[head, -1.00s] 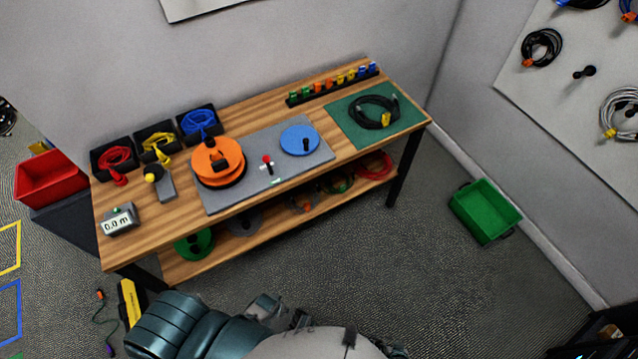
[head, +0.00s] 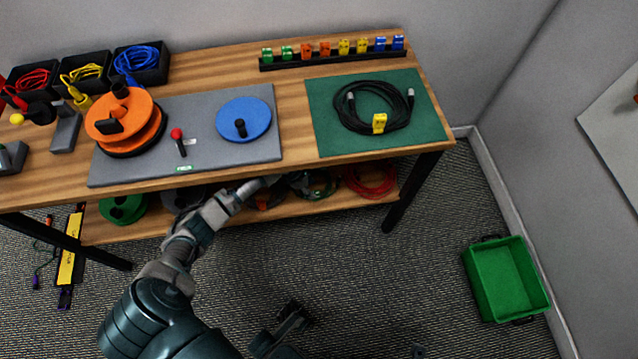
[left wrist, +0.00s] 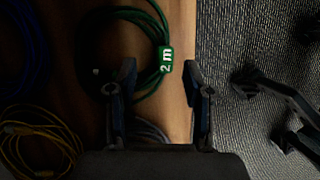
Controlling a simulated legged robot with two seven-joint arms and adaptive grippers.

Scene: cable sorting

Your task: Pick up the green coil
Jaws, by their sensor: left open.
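The green coil (left wrist: 152,90) lies on the wooden lower shelf in the left wrist view, with a green tag reading "2 m" (left wrist: 166,59). In the head view the coil (head: 322,186) shows partly, under the table's front edge. My left gripper (left wrist: 160,82) is open, its fingers apart on either side of the coil's tagged edge, with nothing between them held. In the head view the left gripper (head: 268,183) reaches to the shelf's front, left of the coil. My right gripper (head: 290,322) seems to be the dark shape low in the head view; its jaws are unclear.
A yellow coil (left wrist: 38,140) and a blue coil (left wrist: 22,50) lie beside it in the wrist view. A red coil (head: 370,181) is at the shelf's right. The tabletop (head: 290,120) overhangs the shelf. A green crate (head: 508,280) stands on the floor at right.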

